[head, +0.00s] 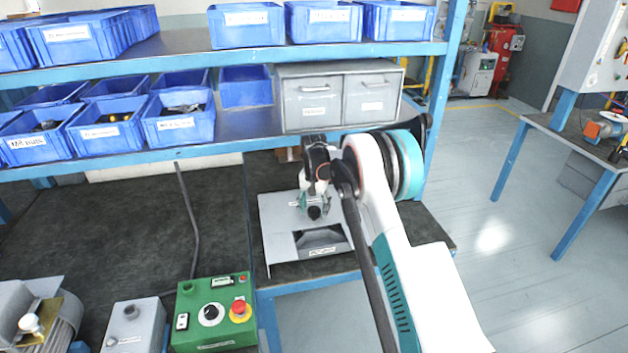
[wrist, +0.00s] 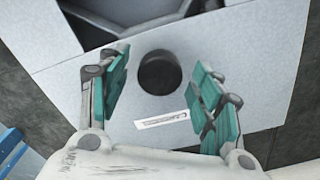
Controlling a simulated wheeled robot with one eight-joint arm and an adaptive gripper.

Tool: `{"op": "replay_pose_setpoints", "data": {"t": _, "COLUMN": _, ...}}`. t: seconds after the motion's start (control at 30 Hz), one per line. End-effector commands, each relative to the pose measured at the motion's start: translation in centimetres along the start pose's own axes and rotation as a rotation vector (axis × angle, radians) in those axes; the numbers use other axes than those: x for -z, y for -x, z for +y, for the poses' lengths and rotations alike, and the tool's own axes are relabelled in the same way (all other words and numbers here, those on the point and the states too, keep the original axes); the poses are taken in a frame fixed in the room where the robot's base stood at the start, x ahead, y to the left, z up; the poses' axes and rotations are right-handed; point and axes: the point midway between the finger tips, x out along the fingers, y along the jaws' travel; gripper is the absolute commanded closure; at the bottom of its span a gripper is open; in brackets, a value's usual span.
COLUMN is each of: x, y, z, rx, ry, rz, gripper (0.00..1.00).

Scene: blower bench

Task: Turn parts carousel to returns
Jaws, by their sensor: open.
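The parts carousel shows as a pale grey sloping panel (head: 277,225) on the dark bench below the shelves. It has a cut-out window with a dark inside and a small label at its lower edge; I cannot read the label. In the wrist view a round black knob (wrist: 160,72) stands on the grey panel (wrist: 265,55), with a white label strip below it, too small to read.
Blue bins (head: 185,120) and a grey two-drawer cabinet (head: 340,95) fill the shelves above. A green control box (head: 213,313) with a red button stands at the front left, beside a grey box (head: 134,325). A black cable (head: 186,215) crosses the bench.

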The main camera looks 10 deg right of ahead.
Motion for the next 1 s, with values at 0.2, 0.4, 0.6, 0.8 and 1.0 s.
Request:
{"op": "replay_pose_setpoints", "data": {"t": 0.2, "x": 0.0, "y": 0.2, "z": 0.0, "rx": 0.000, "ry": 0.239, "rz": 0.000, "gripper": 0.41}}
{"op": "replay_pose_setpoints", "data": {"t": 0.4, "x": 0.0, "y": 0.1, "z": 0.0, "rx": 0.000, "ry": 0.460, "rz": 0.000, "gripper": 0.41}}
{"op": "replay_pose_setpoints", "data": {"t": 0.6, "x": 0.0, "y": 2.7, "z": 0.0, "rx": 0.000, "ry": 0.539, "rz": 0.000, "gripper": 0.41}}
{"op": "replay_pose_setpoints", "data": {"t": 0.8, "x": 0.0, "y": 6.3, "z": 0.0, "rx": 0.000, "ry": 0.537, "rz": 0.000, "gripper": 0.41}}
{"op": "replay_pose_setpoints", "data": {"t": 1.0, "x": 0.0, "y": 9.3, "z": 0.0, "rx": 0.000, "ry": 0.536, "rz": 0.000, "gripper": 0.41}}
